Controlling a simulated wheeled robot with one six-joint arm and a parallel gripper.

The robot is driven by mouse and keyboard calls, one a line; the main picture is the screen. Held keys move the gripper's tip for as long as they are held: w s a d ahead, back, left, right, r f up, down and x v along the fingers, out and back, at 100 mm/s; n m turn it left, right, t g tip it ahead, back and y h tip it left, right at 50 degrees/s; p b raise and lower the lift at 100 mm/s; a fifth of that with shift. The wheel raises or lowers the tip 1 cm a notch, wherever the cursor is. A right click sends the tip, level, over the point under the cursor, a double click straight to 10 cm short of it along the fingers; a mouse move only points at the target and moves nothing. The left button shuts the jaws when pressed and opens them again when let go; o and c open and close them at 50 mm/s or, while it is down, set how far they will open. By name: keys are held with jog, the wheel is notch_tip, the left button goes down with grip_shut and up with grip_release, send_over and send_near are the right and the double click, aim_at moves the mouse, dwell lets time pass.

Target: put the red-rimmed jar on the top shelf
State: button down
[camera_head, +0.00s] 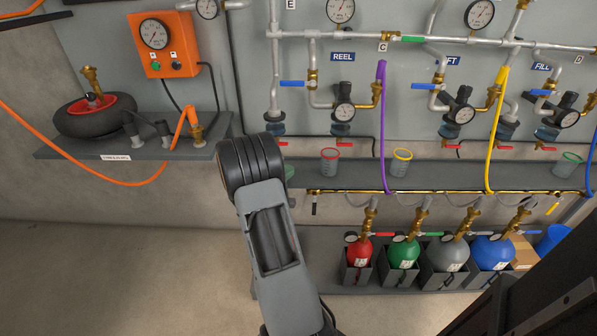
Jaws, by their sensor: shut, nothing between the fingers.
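The red-rimmed jar (330,166), a small clear cup with a red rim, stands upright on the upper (450,177) of two shelves seen at the right. It is left of the purple hose, apart from the other jars. My arm rises from the bottom centre to a dark rounded joint just left of the jar. I cannot make out my gripper's fingers in this view. Nothing is seen holding the jar.
A yellow-rimmed jar (402,165) and a green-rimmed jar (567,165) share that shelf. Purple (382,125) and yellow (493,130) hoses hang across its front. Red (359,252), green, grey and blue cylinders stand on the lower shelf. Gauges and pipes cover the wall above.

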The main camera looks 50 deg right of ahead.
aim_at(329, 163)
jog(key=d, duration=0.3)
jog(key=d+b, duration=0.1)
jog(key=d, duration=0.2)
jog(key=s+d+b, duration=0.1)
jog(key=d, duration=0.2)
jog(key=shift+d+f, duration=0.1)
jog(key=shift+d, duration=0.05)
jog(key=shift+s+d+b, duration=0.3)
jog(key=shift+s, duration=0.2)
jog(key=shift+s+d+b, duration=0.25)
jog(key=shift+s+b, duration=0.05)
jog(key=shift+s, duration=0.15)
jog(key=shift+s+d, duration=0.5)
jog(key=shift+s, duration=0.1)
jog(key=shift+r, duration=0.2)
